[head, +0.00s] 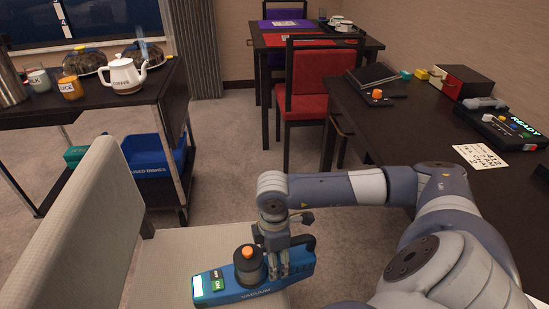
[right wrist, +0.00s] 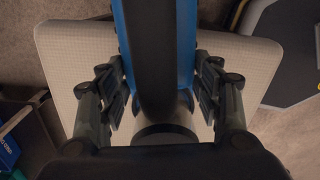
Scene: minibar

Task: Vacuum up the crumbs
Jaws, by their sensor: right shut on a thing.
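A blue and black handheld vacuum (head: 262,290) is over the light seat of the chair (head: 165,250). It has OFF and ON buttons, the ON one green, and a pale lit panel at its left end. My right gripper (head: 278,268) is shut on it from above. In the right wrist view the fingers (right wrist: 165,95) flank the vacuum's dark handle (right wrist: 158,50), with the seat (right wrist: 75,60) below. I cannot tell whether the vacuum touches the seat. I can make out no crumbs. My left gripper is in neither view.
A dark cart (head: 70,112) with a coffee pot (head: 122,76) and a blue used-dishes bin (head: 158,168) stands at left. A dark desk (head: 400,125) with a control box (head: 502,128) is at right. A red chair (head: 312,82) stands behind. Carpet between is clear.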

